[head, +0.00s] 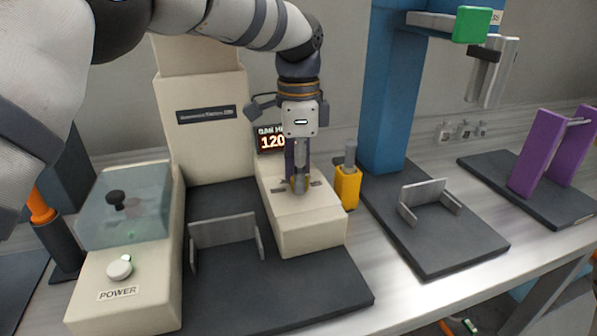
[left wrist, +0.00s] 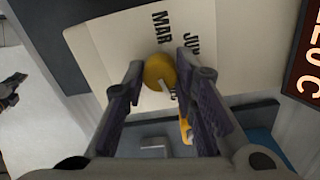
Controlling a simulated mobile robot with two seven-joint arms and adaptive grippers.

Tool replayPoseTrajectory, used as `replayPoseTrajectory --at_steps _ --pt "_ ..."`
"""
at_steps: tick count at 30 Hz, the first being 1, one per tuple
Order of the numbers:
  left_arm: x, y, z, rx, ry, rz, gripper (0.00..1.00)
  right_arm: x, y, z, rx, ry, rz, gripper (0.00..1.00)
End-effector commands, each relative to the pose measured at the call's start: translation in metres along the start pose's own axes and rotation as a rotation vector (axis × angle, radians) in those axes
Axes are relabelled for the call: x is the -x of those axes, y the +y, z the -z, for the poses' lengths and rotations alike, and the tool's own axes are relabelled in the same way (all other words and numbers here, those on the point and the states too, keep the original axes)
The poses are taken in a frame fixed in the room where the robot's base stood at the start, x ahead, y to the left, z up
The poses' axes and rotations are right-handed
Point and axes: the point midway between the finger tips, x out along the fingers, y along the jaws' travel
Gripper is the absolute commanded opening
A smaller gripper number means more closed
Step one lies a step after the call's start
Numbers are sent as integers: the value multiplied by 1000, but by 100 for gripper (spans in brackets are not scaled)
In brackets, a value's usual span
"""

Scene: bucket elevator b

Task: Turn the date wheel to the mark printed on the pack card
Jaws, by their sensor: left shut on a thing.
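The date wheel is a round yellow knob (left wrist: 158,72) with a pale pointer, on a cream face in the left wrist view. Dark printed marks surround it. "MAR" and part of a "JU" mark are readable, and another mark near the pointer is mostly covered. The cream block (head: 313,232) carrying the wheel shows in the head view. My left gripper (head: 300,182) points down over this block, shut on the wheel with a finger on either side. The fingers hide most of the wheel in the head view. I cannot make out a pack card. My right gripper is out of view.
A lit display (head: 271,140) stands behind the block, partly hidden by my gripper. A yellow post (head: 347,187) is close to its right. A POWER unit (head: 121,285) with a clear cover is at left. A blue stand (head: 387,95) and purple uprights (head: 533,165) are at right.

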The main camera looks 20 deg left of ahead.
Motion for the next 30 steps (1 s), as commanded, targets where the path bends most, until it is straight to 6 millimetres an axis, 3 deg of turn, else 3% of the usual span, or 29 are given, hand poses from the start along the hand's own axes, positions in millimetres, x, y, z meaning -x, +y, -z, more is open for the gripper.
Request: replayPoseTrajectory --at_steps 1,3,14,24,30 --pt "0 0 0 0 0 0 32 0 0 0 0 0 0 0" --pt "0 0 0 0 0 0 46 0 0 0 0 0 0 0" --pt "8 -1 0 1 0 2 46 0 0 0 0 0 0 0" --pt "96 -1 1 2 2 4 46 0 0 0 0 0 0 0" --pt "117 0 0 1 0 0 46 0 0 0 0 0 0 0"
